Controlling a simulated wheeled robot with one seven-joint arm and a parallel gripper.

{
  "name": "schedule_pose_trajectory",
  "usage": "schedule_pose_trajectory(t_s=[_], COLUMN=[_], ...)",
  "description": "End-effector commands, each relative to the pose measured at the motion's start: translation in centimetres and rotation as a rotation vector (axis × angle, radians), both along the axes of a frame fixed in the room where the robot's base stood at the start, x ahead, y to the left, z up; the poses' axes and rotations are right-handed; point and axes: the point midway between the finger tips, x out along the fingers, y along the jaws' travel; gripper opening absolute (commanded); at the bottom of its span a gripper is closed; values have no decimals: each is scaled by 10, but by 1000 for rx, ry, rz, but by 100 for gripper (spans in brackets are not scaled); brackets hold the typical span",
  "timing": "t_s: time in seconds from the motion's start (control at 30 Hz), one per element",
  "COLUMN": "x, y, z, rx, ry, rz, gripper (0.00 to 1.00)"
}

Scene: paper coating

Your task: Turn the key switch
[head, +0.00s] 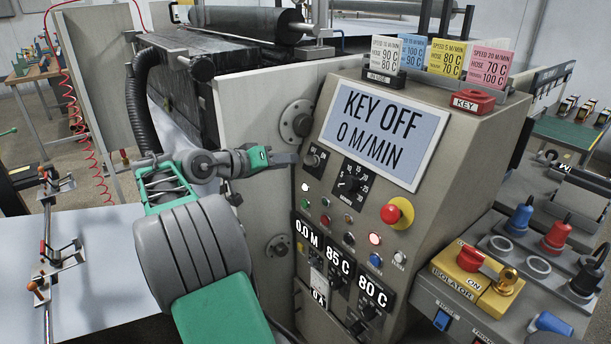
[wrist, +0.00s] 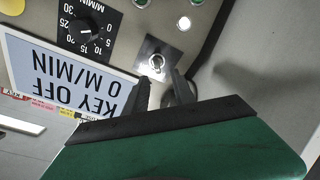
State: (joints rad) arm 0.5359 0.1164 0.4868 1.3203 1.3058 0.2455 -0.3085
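The key switch (head: 314,158) is a small round metal piece on a dark square plate, just left below the display on the console's sloped face. The display (head: 383,132) reads KEY OFF, 0 M/MIN.
A speed dial (head: 351,183) is right of the switch, with lit buttons and a red emergency stop (head: 391,214) below. A red holder marked KEY (head: 472,102) sits on the console top. A yellow isolator (head: 476,285) with a key is at lower right.

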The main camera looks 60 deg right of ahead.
Motion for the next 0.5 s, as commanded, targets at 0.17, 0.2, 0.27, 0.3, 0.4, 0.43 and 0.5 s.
schedule_pose_trajectory(t_s=[0.17,0.2,0.27,0.3,0.4,0.43,0.5], x=[-14,-17,-21,-23,-28,-29,-30], y=[-22,-30,-40,-47,-60,-63,-67], z=[-4,-7,-11,-13,-17,-18,-20], rx=[-8,-8,-7,-6,-7,-7,-7], ry=[5,5,4,4,2,3,3], rz=[-17,-17,-17,-16,-14,-14,-12], gripper=[31,31,31,31,31,31,31])
